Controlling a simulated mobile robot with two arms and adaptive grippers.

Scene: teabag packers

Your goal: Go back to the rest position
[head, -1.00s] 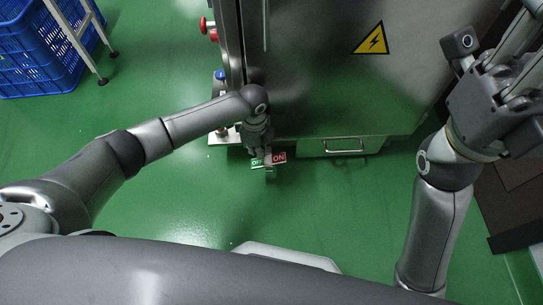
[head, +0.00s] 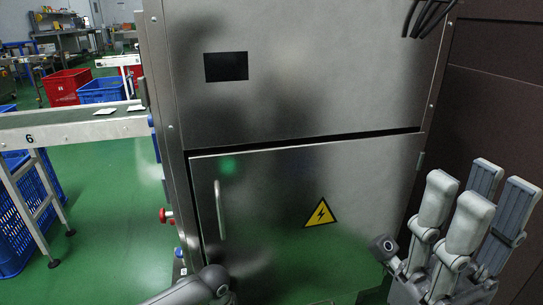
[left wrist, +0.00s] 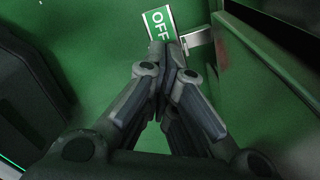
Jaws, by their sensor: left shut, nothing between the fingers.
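My right gripper (head: 478,205) stands at the lower right of the head view, fingers up and spread, with nothing between them. My left arm (head: 195,288) shows only at the bottom edge of the head view, where its gripper is out of sight. In the left wrist view my left gripper (left wrist: 163,60) is shut and empty, its fingers meeting. A green and white OFF sign (left wrist: 160,24) lies just beyond the fingertips. I cannot tell whether they touch.
A large steel cabinet (head: 290,90) with a handle and a yellow warning sign (head: 320,213) stands in front. A conveyor (head: 60,128) is at the left, with blue (head: 102,90) and red crates (head: 66,86) behind it. A brown wall (head: 495,110) is close on the right.

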